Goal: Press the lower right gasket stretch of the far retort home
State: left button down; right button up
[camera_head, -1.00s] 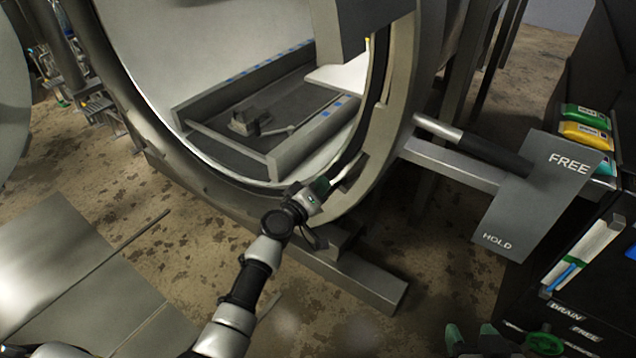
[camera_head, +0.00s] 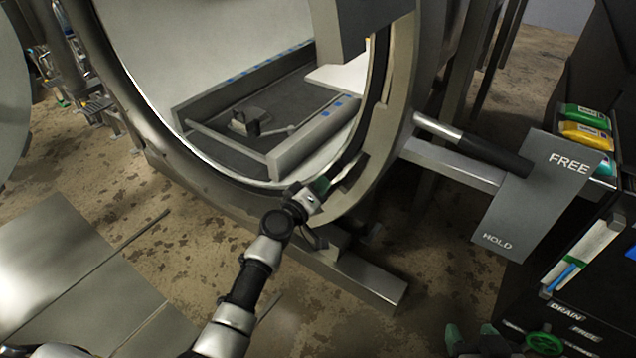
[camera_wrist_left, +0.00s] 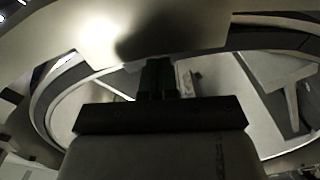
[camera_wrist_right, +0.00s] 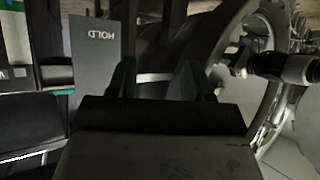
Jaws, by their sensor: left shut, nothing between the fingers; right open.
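The far retort (camera_head: 398,110) stands open, its round mouth ringed by a pale metal rim. A dark gasket band (camera_head: 377,88) runs down the right inside of the rim. At the lower right of the mouth, my left gripper (camera_head: 326,184) is at the rim, its fingers shut with nothing between them. My left gripper hides part of the band there, and I cannot tell how deep that stretch sits. In the left wrist view the shut fingers (camera_wrist_left: 158,78) point toward the curved rim. My right gripper (camera_wrist_right: 153,82) is open and empty; its green fingertips show at the head view's bottom edge (camera_head: 470,336).
A grey plate marked FREE and HOLD (camera_head: 520,200) with a dark-gripped lever (camera_head: 485,150) stands right of the mouth. A black cabinet (camera_head: 590,310) with labels is at the lower right. A tray (camera_head: 225,98) lies inside the retort. A metal foot beam (camera_head: 360,282) runs below.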

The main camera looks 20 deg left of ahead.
aim_at(330, 176)
pick_arm(q)
jog(key=shift+w, duration=0.15)
jog(key=shift+b+x, duration=0.4)
jog(key=shift+x, duration=0.4)
pick_arm(e)
jog(key=shift+w+a+r+t+y, duration=0.2)
jog(key=shift+w+r+t, duration=0.2)
jog(key=shift+r+t, duration=0.15)
jog(key=shift+w+a+r+t+y, duration=0.2)
jog(key=shift+w+r+t, duration=0.2)
jog(key=shift+r+t, duration=0.1)
